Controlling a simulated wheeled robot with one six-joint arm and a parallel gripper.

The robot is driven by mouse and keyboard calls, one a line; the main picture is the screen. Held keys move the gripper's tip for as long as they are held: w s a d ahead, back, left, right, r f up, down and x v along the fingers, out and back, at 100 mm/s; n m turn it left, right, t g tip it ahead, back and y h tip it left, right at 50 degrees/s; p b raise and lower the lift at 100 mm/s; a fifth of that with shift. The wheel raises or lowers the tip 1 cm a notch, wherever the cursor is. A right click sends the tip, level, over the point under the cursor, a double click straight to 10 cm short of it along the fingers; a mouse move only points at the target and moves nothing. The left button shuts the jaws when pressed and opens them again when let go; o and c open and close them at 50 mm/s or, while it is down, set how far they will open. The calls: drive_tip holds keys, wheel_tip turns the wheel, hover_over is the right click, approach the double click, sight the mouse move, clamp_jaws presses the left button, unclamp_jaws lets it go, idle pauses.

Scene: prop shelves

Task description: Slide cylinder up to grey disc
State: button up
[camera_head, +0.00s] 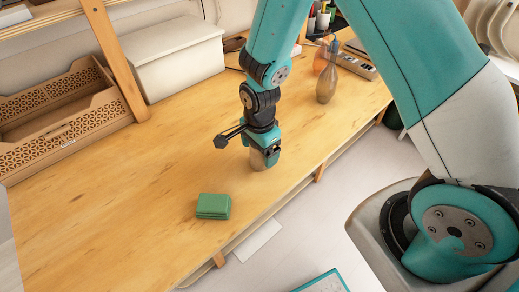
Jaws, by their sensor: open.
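My gripper (265,153) points down at the wooden table (140,190), right of the picture's middle, with open jaws. A small grey-brown rounded thing (257,161) shows right at its fingertips, close to the table top. It may be the cylinder, but it is mostly hidden by my gripper, and I cannot tell whether the fingers touch it. I cannot make out a grey disc in this view; my arm and gripper cover part of the table.
A green block (213,206) lies left of and nearer than my gripper. A brown bottle (327,83) and a power strip (358,65) stand behind at right. A wooden crate (60,125) and white box (175,58) stand at left. The table's left middle is clear.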

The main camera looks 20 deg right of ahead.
drive_tip(key=shift+f, duration=0.35)
drive_tip(key=shift+c, duration=0.3)
